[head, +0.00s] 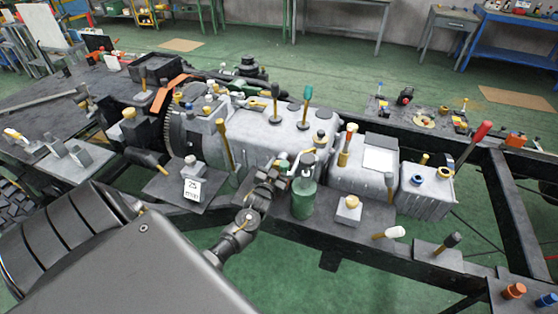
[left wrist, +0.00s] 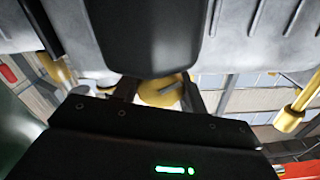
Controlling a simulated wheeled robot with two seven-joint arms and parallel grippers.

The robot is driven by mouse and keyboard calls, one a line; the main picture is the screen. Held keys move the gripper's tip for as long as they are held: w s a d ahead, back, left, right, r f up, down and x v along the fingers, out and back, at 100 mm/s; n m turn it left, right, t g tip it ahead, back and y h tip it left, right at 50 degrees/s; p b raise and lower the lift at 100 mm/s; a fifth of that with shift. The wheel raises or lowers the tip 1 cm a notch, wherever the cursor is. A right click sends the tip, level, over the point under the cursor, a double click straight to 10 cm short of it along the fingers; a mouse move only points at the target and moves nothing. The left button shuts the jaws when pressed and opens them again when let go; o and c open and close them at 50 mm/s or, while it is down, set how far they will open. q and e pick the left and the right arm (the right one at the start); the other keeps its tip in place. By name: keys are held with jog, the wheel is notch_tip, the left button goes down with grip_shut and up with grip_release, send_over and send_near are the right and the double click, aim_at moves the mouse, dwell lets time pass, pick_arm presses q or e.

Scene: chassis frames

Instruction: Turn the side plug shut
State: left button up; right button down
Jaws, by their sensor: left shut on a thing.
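The side plug (left wrist: 158,92) is a round gold piece with a dark slot, seen in the left wrist view between the two dark fingers of my left gripper (left wrist: 158,97). The gripper is shut on it, and a large dark block above hides part of it. In the head view my left gripper (head: 282,168) reaches up against the near side of the grey housing (head: 280,135). There the plug is hidden behind the gripper and wrist. My right gripper is not in view.
A green bottle-like can (head: 303,198) stands right beside my left gripper. A black plate with a white number card (head: 193,190) lies to its left. Several gold-, green- and red-handled levers stick up around. The dark frame rail (head: 380,250) runs along the front.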

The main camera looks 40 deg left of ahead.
pick_arm(q)
jog(key=m, duration=0.4)
jog(key=shift+p, duration=0.35)
jog(key=shift+m, duration=0.8)
jog(key=o, duration=1)
jog(key=shift+s+d, duration=0.1)
